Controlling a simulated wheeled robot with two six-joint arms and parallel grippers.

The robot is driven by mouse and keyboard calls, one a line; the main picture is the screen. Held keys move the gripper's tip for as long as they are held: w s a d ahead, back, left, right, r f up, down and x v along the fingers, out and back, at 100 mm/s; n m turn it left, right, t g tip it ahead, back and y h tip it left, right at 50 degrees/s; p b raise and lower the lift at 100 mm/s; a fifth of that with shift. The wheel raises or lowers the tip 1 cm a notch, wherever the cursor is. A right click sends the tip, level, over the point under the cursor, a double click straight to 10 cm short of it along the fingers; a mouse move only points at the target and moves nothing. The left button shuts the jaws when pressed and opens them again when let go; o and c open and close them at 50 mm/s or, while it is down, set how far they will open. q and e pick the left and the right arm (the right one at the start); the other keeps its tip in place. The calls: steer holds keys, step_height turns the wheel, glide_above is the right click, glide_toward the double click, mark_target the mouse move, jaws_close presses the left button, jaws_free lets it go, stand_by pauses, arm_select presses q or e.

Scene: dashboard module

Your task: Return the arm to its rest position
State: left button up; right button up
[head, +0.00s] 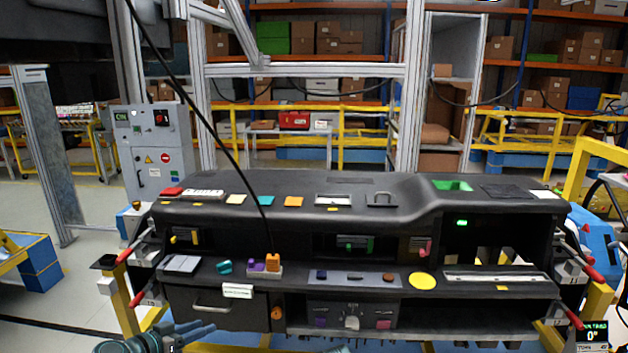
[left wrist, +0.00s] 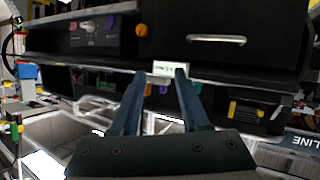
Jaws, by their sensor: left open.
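My left gripper (head: 205,329) is low at the bottom left of the head view, in front of the dashboard's lower left part. In the left wrist view its two dark fingers (left wrist: 164,80) stand apart with nothing between them. The wrist view shows the dashboard upside down. The black drawer front (head: 222,313) with its grey handle is just beyond the gripper; the drawer looks shut, and its handle also shows in the wrist view (left wrist: 216,39). A white label (head: 237,291) sits above the drawer. My right gripper is not in view.
The black dashboard module (head: 350,215) fills the middle, with coloured pads on top and knobs on its ledge. Yellow posts with red-handled clamps (head: 137,275) stand at its ends. A grey control box (head: 153,150) is behind left. A black cable (head: 200,110) hangs across the view.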

arm_select(q)
steer(key=s+d+f+m+g, duration=0.1)
steer(key=s+d+f+g, duration=0.15)
steer(key=d, duration=0.45)
steer(key=s+d+f+g, duration=0.2)
steer(key=d+f+g, duration=0.2)
steer(key=d, duration=0.3)
steer(key=s+d+f+g+y+p, duration=0.1)
steer(key=s+d+f+g+y, duration=0.1)
steer(key=s+d+y, duration=0.2)
steer(key=s+d+f+n+g+y+p, duration=0.1)
steer(key=s+d+f+g+y, duration=0.1)
steer(key=s, duration=0.6)
steer(key=shift+d+f+g+y, duration=0.15)
steer(key=shift+d+g+y, duration=0.65)
steer(key=shift+y, duration=0.4)
